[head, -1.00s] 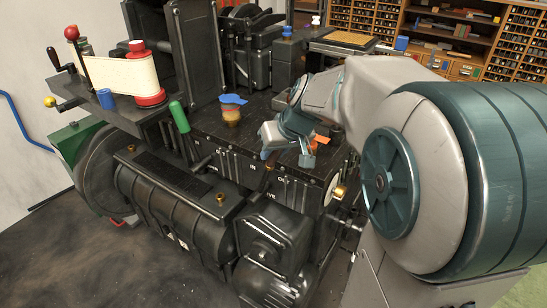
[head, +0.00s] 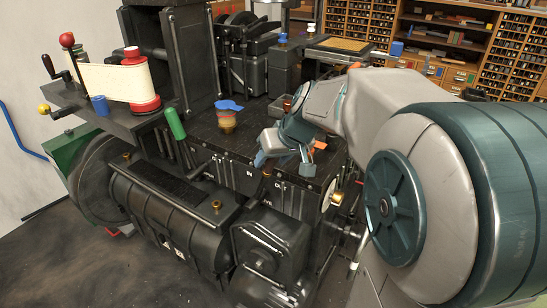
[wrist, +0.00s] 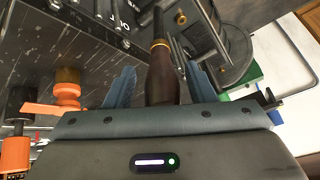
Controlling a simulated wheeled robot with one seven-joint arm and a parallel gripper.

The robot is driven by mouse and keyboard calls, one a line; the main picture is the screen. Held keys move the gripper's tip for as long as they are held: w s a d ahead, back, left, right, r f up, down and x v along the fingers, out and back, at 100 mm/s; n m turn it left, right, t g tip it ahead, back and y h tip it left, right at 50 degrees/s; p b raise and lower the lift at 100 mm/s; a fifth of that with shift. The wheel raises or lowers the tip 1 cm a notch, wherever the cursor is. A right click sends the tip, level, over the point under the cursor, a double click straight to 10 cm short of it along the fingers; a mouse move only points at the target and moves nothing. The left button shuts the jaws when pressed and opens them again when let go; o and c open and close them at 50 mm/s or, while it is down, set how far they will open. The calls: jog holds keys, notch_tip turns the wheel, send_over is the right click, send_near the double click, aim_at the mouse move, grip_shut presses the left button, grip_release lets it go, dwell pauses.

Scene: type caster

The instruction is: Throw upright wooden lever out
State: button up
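The wooden lever (wrist: 164,78) has a dark brown handle, a brass ring and a thin dark rod. In the wrist view its handle lies between the two fingers of my gripper (wrist: 161,88), with a visible gap on each side. My gripper is open around the handle. In the head view my gripper (head: 284,162) is over the front edge of the black machine (head: 205,142), fingers pointing down. The lever is hard to make out there, and its tilt cannot be told.
A green-handled lever (head: 175,123) stands to the left on the machine. A blue-topped knob (head: 228,113) stands behind my gripper. A paper roll (head: 118,82) with red ends is at the far left. Orange parts (wrist: 66,95) show beside the left finger in the wrist view.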

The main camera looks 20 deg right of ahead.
jog(key=shift+r, duration=0.1)
jog(key=p+v, duration=0.1)
jog(key=v, duration=1.2)
jog(key=shift+s+r, duration=0.25)
jog(key=shift+s, duration=0.05)
jog(key=s+a+f+g+h+p, duration=0.1)
jog(key=s+a+f+p, duration=0.2)
jog(key=s+p, duration=0.2)
jog(key=s+a+f+m+g+h+p, duration=0.1)
jog(key=s+a+f+g+p, duration=0.1)
jog(key=s+p, duration=0.3)
jog(key=s+f, duration=0.1)
jog(key=s, duration=0.1)
jog(key=shift+s+a+f+h, duration=0.4)
